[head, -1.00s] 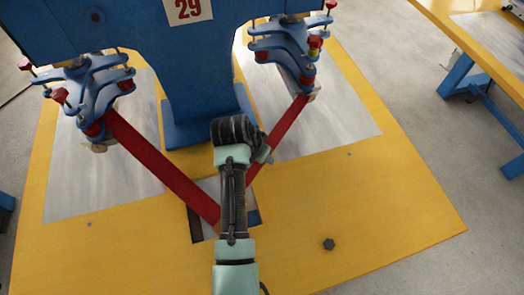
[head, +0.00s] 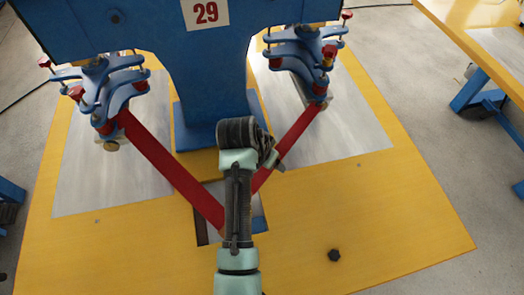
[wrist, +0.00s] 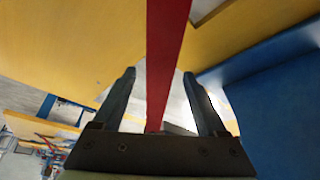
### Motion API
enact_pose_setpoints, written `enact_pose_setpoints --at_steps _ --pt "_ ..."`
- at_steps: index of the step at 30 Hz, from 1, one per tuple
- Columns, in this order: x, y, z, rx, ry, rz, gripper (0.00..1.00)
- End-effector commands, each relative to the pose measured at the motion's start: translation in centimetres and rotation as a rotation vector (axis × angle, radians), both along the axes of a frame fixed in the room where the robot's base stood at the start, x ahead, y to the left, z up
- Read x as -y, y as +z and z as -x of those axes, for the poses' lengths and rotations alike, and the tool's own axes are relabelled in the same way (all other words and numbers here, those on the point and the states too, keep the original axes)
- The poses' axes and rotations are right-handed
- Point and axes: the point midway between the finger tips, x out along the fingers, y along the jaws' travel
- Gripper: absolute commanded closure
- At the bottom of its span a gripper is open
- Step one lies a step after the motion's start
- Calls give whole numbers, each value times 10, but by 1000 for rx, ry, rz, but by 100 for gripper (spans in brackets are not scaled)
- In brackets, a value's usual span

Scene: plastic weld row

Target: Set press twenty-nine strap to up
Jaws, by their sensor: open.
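The blue press (head: 207,75) carries a white sign (head: 205,12) reading 29. A red strap (head: 172,172) hangs in a V from the two clamp heads down to a square opening in the yellow table. Its right limb (head: 298,136) rises to the right head. My gripper (head: 274,160) is beside this limb, with its fingers partly hidden by my wrist. In the wrist view the strap (wrist: 166,50) runs between the two spread fingers (wrist: 160,98) of my open gripper. I cannot tell whether a finger touches it.
The left clamp head (head: 105,90) and right clamp head (head: 303,55) have red knobs and stand over grey plates (head: 80,180) on the yellow table (head: 400,210). A dark bolt (head: 334,255) sits at the front right. Another yellow table (head: 455,25) stands at the right.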

Motion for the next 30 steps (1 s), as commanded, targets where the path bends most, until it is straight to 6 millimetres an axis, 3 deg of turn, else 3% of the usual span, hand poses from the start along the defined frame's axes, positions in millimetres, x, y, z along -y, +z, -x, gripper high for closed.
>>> enact_pose_setpoints --at_steps 9,15,30 --pt "-16 65 23 4 2 -2 25" --pt "-22 90 33 2 1 1 25" --pt "-23 96 36 0 0 0 25"
